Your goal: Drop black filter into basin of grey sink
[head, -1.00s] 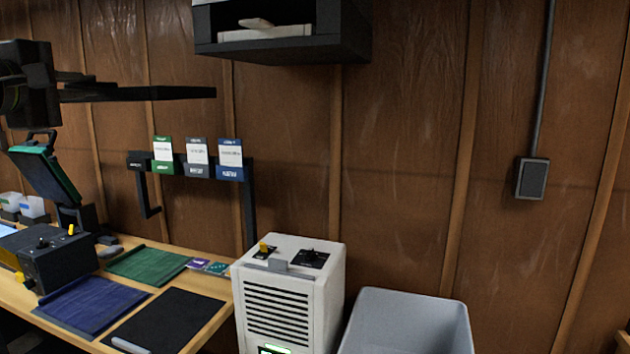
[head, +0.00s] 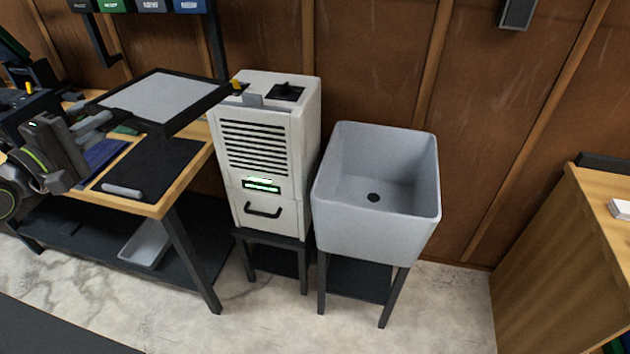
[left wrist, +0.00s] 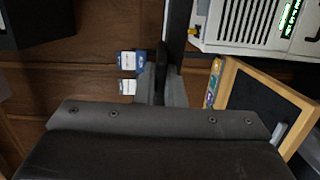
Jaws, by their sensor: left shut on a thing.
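The black filter (head: 158,97), a flat black frame with a grey panel, is held out level above the front right part of the workbench. My left gripper (head: 102,122) comes in from the left and is shut on its near left edge. In the left wrist view the filter (left wrist: 181,30) shows edge-on as a dark strip between the fingers (left wrist: 165,88). The grey sink (head: 375,235) stands to the right on dark legs; its basin is open and empty, with a dark drain. The filter is apart from the sink, left of it. My right gripper is not in view.
A white vented cabinet (head: 265,160) on a black stand is between the workbench (head: 150,207) and the sink, close beside the filter's right edge. A wooden cabinet (head: 550,250) stands at the right. Space above the basin is clear.

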